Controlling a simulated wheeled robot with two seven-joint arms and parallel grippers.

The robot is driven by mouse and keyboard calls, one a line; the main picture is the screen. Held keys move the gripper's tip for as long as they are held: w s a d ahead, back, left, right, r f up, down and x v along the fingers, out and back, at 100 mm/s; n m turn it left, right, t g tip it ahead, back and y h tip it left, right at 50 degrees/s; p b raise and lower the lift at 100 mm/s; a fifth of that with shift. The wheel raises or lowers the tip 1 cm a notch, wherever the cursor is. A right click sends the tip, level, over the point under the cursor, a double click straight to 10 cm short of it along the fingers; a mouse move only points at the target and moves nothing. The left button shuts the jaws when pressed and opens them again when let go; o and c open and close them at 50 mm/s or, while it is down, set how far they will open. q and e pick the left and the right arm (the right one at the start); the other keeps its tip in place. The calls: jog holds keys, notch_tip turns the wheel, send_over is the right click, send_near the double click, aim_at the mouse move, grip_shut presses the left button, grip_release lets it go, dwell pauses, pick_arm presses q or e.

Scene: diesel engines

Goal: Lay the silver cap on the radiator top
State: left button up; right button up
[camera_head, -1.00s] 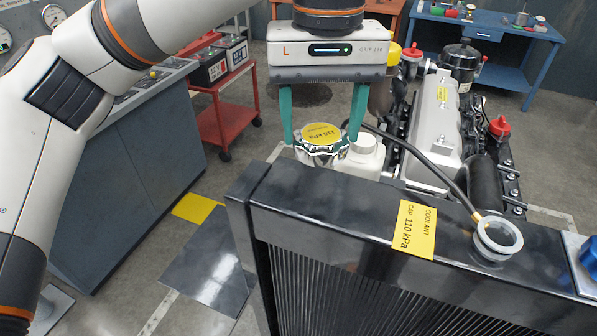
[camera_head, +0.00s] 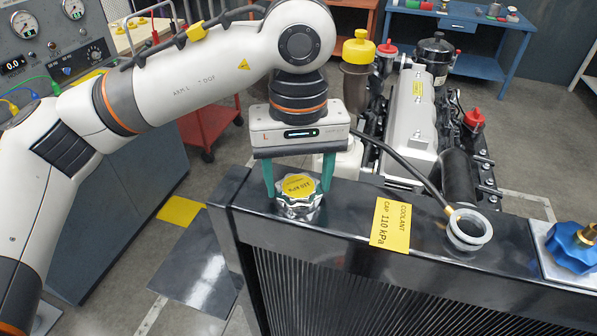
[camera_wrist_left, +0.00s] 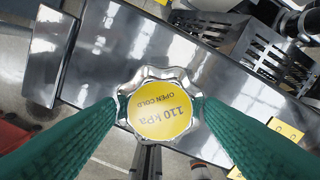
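The silver cap (camera_head: 297,203) has a lobed rim and a yellow label reading 110 kPa. My left gripper (camera_head: 298,188) points down with its green fingers on either side of the cap, shut on it. In the left wrist view the cap (camera_wrist_left: 160,103) sits between both fingertips, label up. The cap is over the left part of the black radiator top (camera_head: 345,215), at or very close to the surface; I cannot tell whether it touches. My right gripper is not in view.
An open filler neck (camera_head: 468,230) stands on the radiator top, right of a yellow coolant label (camera_head: 390,225). A blue knob (camera_head: 572,247) is at the right end. The engine (camera_head: 412,120) and a black hose (camera_head: 415,172) lie behind.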

aim_at(299, 186)
pick_arm(q)
jog(key=o, duration=0.4)
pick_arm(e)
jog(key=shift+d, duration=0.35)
pick_arm(q)
jog(key=shift+r, duration=0.1)
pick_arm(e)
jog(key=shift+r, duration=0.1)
pick_arm(q)
jog(key=shift+r+p, duration=0.2)
jog(key=shift+p, duration=0.1)
notch_tip(299, 186, up, 12)
jog(key=b, duration=0.2)
jog(key=shift+f, duration=0.15)
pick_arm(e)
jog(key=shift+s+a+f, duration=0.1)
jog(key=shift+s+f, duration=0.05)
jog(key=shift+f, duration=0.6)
